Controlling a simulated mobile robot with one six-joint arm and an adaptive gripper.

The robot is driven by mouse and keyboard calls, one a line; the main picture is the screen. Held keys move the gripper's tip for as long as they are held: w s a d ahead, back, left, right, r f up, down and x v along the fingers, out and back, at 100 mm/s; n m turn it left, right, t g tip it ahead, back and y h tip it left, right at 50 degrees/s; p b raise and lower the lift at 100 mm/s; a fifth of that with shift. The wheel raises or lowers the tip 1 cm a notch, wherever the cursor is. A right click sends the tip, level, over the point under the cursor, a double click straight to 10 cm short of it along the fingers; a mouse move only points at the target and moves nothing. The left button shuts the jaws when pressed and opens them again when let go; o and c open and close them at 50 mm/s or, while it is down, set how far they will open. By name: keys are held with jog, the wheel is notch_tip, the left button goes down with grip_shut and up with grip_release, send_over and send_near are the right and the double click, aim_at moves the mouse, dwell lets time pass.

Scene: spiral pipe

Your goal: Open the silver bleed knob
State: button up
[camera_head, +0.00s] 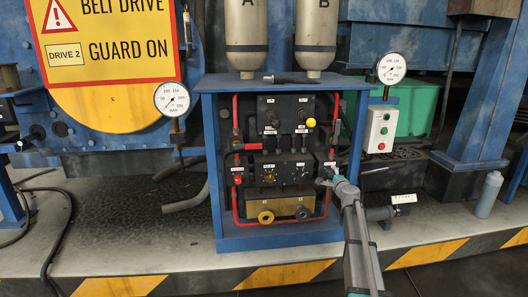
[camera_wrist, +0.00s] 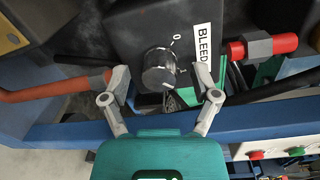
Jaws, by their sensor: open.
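The silver bleed knob (camera_wrist: 159,70) is a ribbed round knob on a black block, beside a white BLEED label (camera_wrist: 203,55), in the wrist view. A "0" mark is printed just above it. My gripper (camera_wrist: 165,82) is open, with one finger to each side of the knob and visible gaps between fingers and knob. In the head view my gripper (camera_head: 329,178) reaches the right end of the black valve block (camera_head: 283,170); the knob cannot be made out there.
A red pipe (camera_wrist: 50,91) and a red-ended fitting (camera_wrist: 262,46) lie close to the fingers. The blue cabinet frame (camera_head: 218,213) surrounds the valves. A control box with buttons (camera_head: 380,129) stands to the right, and a grey bottle (camera_head: 489,195) stands farther right.

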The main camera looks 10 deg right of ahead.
jog(key=s+a+f+n+g+y+p, duration=0.1)
jog(key=s+a+n+g+y+p, duration=0.15)
jog(key=s+a+n, duration=0.4)
jog(key=s+a+n+g+y+p, duration=0.2)
jog(key=s+a+g, duration=0.1)
jog(key=a, duration=0.6)
jog(key=s+a+f+n+g+y+p, duration=0.1)
jog(key=s+a+n+g+y+p, duration=0.15)
jog(key=s+a+n, duration=0.4)
jog(key=s+a+n+g+h+p, duration=0.3)
jog(key=s+g+p, duration=0.15)
jog(key=s, duration=0.85)
jog(key=s+a+n+g+h+p, duration=0.3)
jog(key=s+g+h+p, duration=0.15)
jog(key=s, duration=0.85)
notch_tip(320, 180, up, 37)
jog(key=y+p, duration=0.1)
jog(key=p, duration=3.5)
jog(key=shift+w+p, duration=0.35)
jog(key=shift+w, duration=0.05)
